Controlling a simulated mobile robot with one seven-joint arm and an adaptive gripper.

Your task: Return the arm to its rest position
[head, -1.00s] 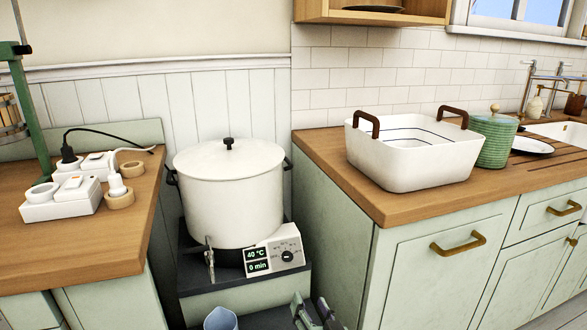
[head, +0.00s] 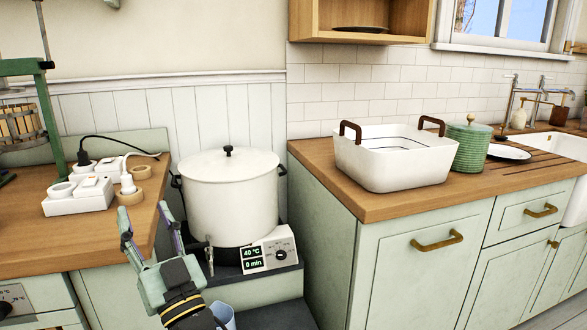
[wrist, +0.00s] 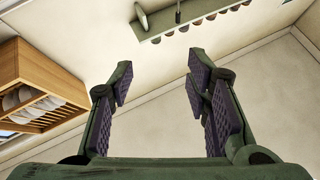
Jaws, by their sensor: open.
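My gripper (head: 148,222) is in the lower left of the head view, in front of the left counter's edge and the white pot. It points upward with its two fingers spread and nothing between them.
The white pot (head: 230,200) stands on a heater with a dial and display. Power strips (head: 80,196) and tape rolls lie on the left counter (head: 60,242). A white basin (head: 390,160) and green jar (head: 468,146) stand on the right counter. A wooden wall shelf (head: 400,25) is above.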

